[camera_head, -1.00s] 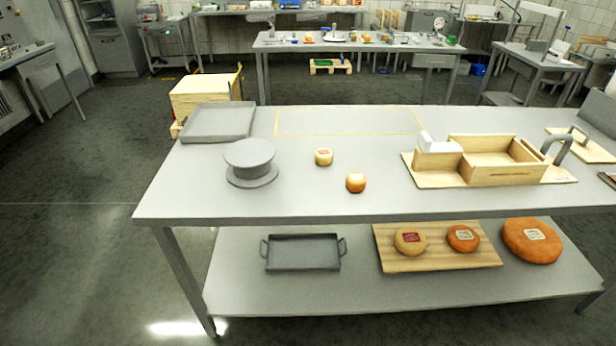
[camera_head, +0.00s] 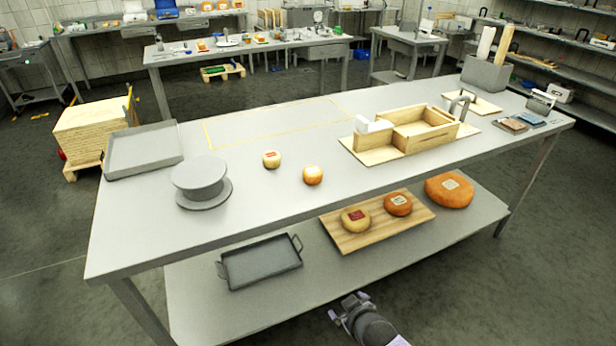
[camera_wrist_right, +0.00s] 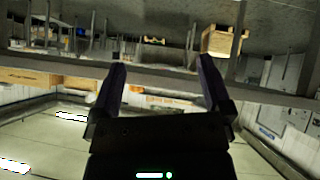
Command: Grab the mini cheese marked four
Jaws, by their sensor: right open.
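No number can be read on either, so I cannot tell which is marked four. My right gripper (camera_head: 345,309) shows at the bottom of the head view, in front of the table and apart from all the cheeses. In the right wrist view its two fingers (camera_wrist_right: 161,72) stand wide apart with nothing between them. My left gripper is out of view.
The table (camera_head: 250,220) also carries a grey tray (camera_head: 145,150), a round grey stand (camera_head: 200,178) and a wooden box (camera_head: 425,125). The lower shelf holds a handled tray (camera_head: 262,262), a board (camera_head: 340,240) with two cheeses and a large orange wheel (camera_head: 449,190).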

